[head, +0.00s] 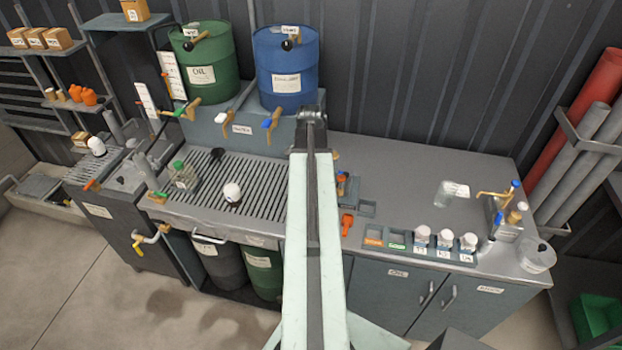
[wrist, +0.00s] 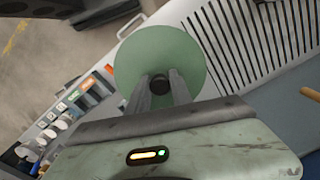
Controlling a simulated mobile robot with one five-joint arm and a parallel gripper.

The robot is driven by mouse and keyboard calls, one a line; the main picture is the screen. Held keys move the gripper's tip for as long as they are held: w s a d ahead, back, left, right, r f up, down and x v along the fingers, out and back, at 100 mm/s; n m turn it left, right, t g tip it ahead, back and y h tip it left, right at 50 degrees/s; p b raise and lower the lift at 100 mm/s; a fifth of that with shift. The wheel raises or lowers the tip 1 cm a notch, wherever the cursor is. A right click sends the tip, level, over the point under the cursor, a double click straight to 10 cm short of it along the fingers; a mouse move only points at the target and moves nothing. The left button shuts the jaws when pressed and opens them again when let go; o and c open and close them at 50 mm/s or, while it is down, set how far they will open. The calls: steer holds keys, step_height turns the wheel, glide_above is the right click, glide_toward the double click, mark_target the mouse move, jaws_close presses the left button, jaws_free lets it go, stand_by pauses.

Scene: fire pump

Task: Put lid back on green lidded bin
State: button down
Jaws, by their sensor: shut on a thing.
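In the wrist view my gripper (wrist: 161,88) is shut on the black knob of a round green lid (wrist: 160,52). The lid is held up with nothing visibly under it but the counter area in the background. In the head view my arm runs up the middle of the picture, and the lid and my fingertips are hidden there. A green bin (head: 263,275) with a white label stands under the counter, left of my arm. Its top is hard to make out beneath the counter edge, and my arm covers its right side.
A dark grey bin (head: 221,264) stands left of the green bin. The slotted drain grate (head: 255,180) holds a small bottle and a white-topped item. Labelled jars (head: 444,242) line the counter front at right. A green oil drum (head: 205,62) and a blue drum (head: 286,65) stand behind.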

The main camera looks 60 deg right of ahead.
steer(key=shift+f+b, duration=2.05)
steer(key=shift+f, duration=0.35)
steer(key=shift+f, duration=0.15)
steer(key=c, duration=1.1)
jaws_free()
steer(key=shift+o, duration=0.2)
steer(key=o, duration=0.5)
steer(key=shift+c, duration=0.2)
